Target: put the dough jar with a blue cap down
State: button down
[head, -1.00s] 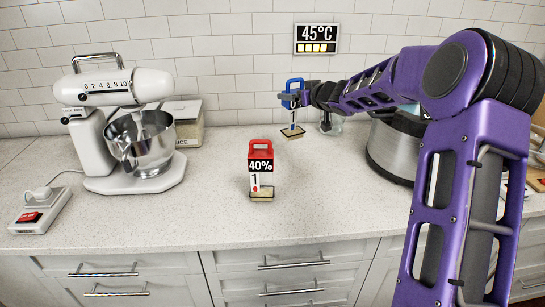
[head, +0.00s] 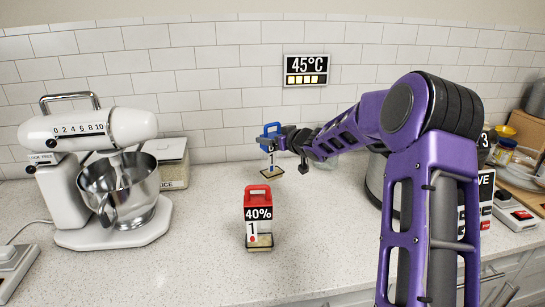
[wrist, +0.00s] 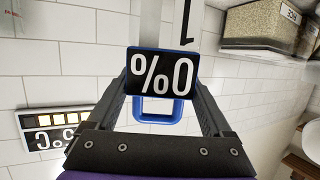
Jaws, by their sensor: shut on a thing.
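The dough jar with a blue cap (head: 271,138) is a clear, slim jar with a dark base, held upright behind the red-capped jar. My gripper (head: 281,141) is shut on its cap, reaching in from the right. In the wrist view, the blue cap (wrist: 158,111) with a black "0%" label lies between my two fingers (wrist: 163,97). That picture is upside down. I cannot tell whether the jar's base touches the counter (head: 200,235).
A red-capped jar marked "40%" (head: 258,214) stands in front. A white mixer (head: 105,128) with a steel bowl and a rice container (head: 173,162) are at left. A steel appliance (head: 376,180) is partly hidden behind my arm. Counter between mixer and red-capped jar is clear.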

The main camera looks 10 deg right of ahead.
aim_at(276, 151)
notch_tip(276, 151, down, 4)
jog(key=shift+f+b, duration=0.15)
jog(key=shift+b, duration=0.3)
jog(key=shift+f, duration=0.15)
grip_release()
jog(key=shift+r, duration=0.25)
jog(key=v, duration=1.2)
jog(key=shift+p, duration=0.35)
jog(key=shift+w+f, duration=0.1)
